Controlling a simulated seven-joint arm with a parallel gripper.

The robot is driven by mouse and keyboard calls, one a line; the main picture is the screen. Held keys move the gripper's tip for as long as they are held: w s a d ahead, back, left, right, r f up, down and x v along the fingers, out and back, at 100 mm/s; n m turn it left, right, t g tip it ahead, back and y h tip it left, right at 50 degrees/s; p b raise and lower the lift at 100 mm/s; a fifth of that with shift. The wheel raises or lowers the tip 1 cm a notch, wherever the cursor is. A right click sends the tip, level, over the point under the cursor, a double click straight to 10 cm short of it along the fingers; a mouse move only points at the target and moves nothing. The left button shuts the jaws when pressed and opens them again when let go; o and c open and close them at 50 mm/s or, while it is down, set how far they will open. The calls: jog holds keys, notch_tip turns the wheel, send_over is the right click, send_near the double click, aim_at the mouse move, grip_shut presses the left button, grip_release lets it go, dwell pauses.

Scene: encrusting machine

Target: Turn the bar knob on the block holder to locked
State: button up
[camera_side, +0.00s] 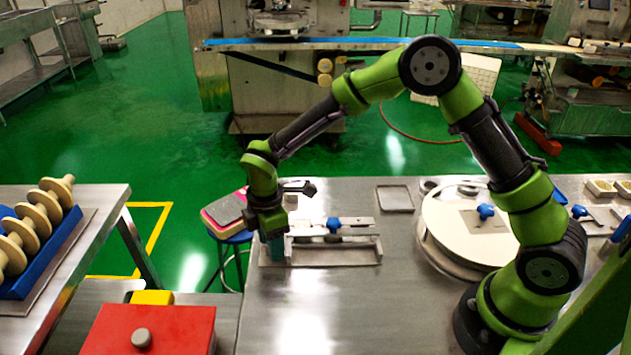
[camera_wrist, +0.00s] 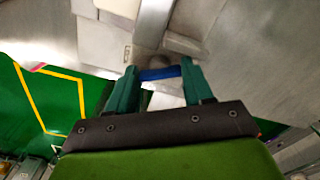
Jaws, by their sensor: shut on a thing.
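The metal block holder (camera_side: 350,258) lies on the steel table, with a blue star-shaped knob (camera_side: 333,225) at its middle. My gripper (camera_side: 272,250) points down at the holder's left end. In the wrist view, the teal fingers of my gripper (camera_wrist: 159,70) are closed on the two ends of a blue bar knob (camera_wrist: 160,73). The bar spans the gap between the fingertips and lies nearly level across that picture. In the side view the fingers and wrist hide the bar. I cannot read any lock marking.
A round white turntable (camera_side: 450,232) with a blue knob (camera_side: 486,212) stands to the right of the holder. A small square tray (camera_side: 394,199) lies behind it. A red box (camera_side: 150,330) is at the front left. The table front of the holder is clear.

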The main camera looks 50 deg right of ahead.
jog(key=shift+m, duration=2.9)
jog(key=o, duration=1)
jog(key=shift+o, duration=0.2)
jog(key=shift+r, duration=0.15)
notch_tip(320, 180, up, 17)
jog(key=shift+f, duration=0.2)
